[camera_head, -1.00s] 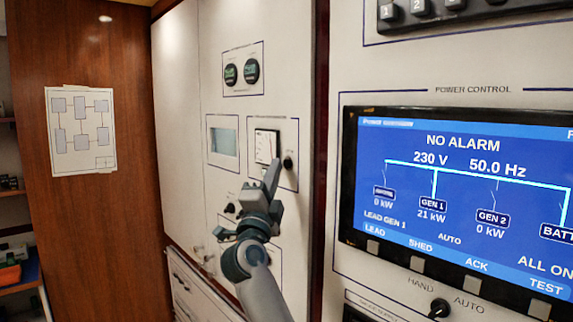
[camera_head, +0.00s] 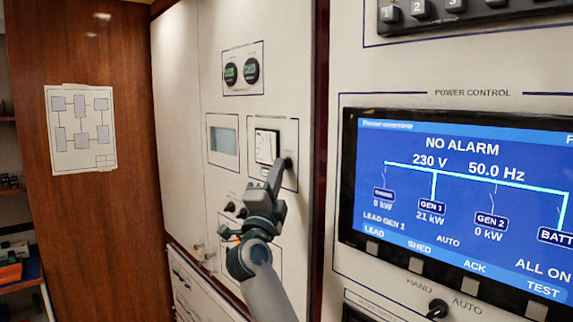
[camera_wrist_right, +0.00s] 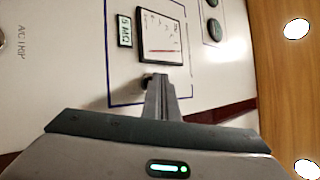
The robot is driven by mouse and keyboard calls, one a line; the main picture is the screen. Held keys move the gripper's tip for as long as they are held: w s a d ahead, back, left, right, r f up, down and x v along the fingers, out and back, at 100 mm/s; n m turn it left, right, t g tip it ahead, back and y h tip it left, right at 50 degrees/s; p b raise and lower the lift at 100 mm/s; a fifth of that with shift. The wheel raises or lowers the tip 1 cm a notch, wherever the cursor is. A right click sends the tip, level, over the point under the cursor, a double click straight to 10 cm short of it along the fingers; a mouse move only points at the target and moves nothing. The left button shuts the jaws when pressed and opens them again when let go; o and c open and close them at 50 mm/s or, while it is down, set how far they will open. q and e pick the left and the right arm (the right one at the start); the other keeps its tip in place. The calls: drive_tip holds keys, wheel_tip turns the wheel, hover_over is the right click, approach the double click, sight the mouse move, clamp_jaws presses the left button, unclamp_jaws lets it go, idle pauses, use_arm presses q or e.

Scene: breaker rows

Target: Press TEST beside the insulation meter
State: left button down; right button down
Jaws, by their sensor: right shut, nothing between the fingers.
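The insulation meter (camera_head: 266,147) is a white square dial in a dark frame on the cream panel, inside a blue outline. It also shows in the right wrist view (camera_wrist_right: 161,35), beside a small display reading in MΩ. The black TEST button (camera_head: 289,163) sits just right of the meter and is partly covered by my fingertips; its dark edge shows in the right wrist view (camera_wrist_right: 146,82). My right gripper (camera_head: 277,168) is shut and empty, its tips at the button. I cannot tell whether they touch it. My left gripper is out of view.
A small knob (camera_head: 230,207) is below. A large blue power screen (camera_head: 465,190) stands on the nearer panel at right.

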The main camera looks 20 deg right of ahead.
drive_tip(key=shift+w+d, duration=0.15)
drive_tip(key=shift+d, duration=0.15)
idle(0.5)
drive_tip(key=shift+a+p, duration=0.2)
drive_tip(key=shift+p, duration=0.25)
drive_tip(key=shift+s+a+p, duration=0.3)
drive_tip(key=shift+a+p, duration=0.05)
drive_tip(key=shift+a, duration=0.2)
drive_tip(key=shift+a, duration=0.1)
drive_tip(key=shift+s+a+p, duration=0.25)
drive_tip(key=shift+s+a, duration=0.05)
drive_tip(key=shift+a, duration=0.45)
drive_tip(key=shift+s+a+p, duration=0.25)
drive_tip(key=shift+s+a, duration=0.05)
drive_tip(key=shift+a, duration=0.5)
drive_tip(key=shift+s+a+p, duration=0.25)
drive_tip(key=shift+s+a, duration=0.05)
drive_tip(key=shift+a, duration=0.45)
